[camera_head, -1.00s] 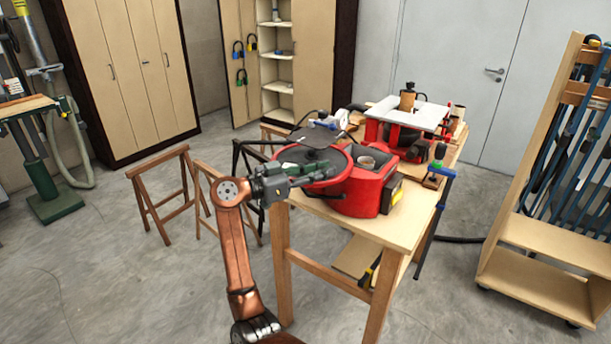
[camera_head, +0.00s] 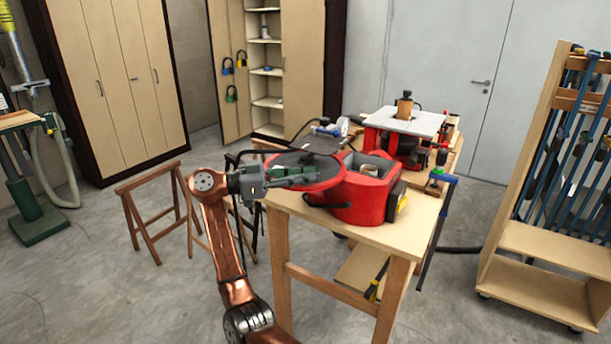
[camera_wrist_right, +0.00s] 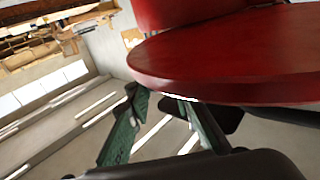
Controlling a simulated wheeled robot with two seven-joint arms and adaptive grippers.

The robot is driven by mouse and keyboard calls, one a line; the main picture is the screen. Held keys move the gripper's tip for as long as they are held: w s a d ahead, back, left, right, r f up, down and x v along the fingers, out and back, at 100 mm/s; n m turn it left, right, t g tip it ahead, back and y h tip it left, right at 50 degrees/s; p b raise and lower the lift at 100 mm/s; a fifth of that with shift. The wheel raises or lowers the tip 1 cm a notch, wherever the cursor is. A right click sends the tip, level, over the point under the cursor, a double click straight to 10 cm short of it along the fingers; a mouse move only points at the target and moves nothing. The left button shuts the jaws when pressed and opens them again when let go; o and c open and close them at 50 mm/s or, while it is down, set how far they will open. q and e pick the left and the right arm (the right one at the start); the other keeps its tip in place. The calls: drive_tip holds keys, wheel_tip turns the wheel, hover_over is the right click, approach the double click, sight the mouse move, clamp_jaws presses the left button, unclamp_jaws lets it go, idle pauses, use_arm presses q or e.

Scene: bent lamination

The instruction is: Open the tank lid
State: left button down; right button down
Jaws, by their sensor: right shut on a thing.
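The red tank (camera_head: 365,199) stands on the wooden table, with a round opening in its top. Its lid (camera_head: 332,171) is a round red disc at the tank's left side. It fills the upper right of the right wrist view (camera_wrist_right: 230,60), where its rim is seen close up. My right gripper (camera_head: 316,175) reaches in from the left at the near edge of the lid and is shut on it. In the right wrist view its two green fingers (camera_wrist_right: 165,105) are at the rim; the exact contact is partly hidden. My left gripper is not in view.
The wooden table (camera_head: 409,235) also carries a red machine with a white top (camera_head: 410,121) behind the tank. Sawhorses (camera_head: 150,205) stand to the left. A clamp rack (camera_head: 540,240) is at the right. Open floor lies in front and to the left.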

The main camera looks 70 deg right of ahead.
drive_tip(key=shift+d+r, duration=0.1)
drive_tip(key=shift+r, duration=0.1)
drive_tip(key=c, duration=1.7)
unclamp_jaws()
drive_tip(key=shift+f, duration=0.15)
drive_tip(key=shift+c, duration=0.2)
drive_tip(key=v, duration=1.2)
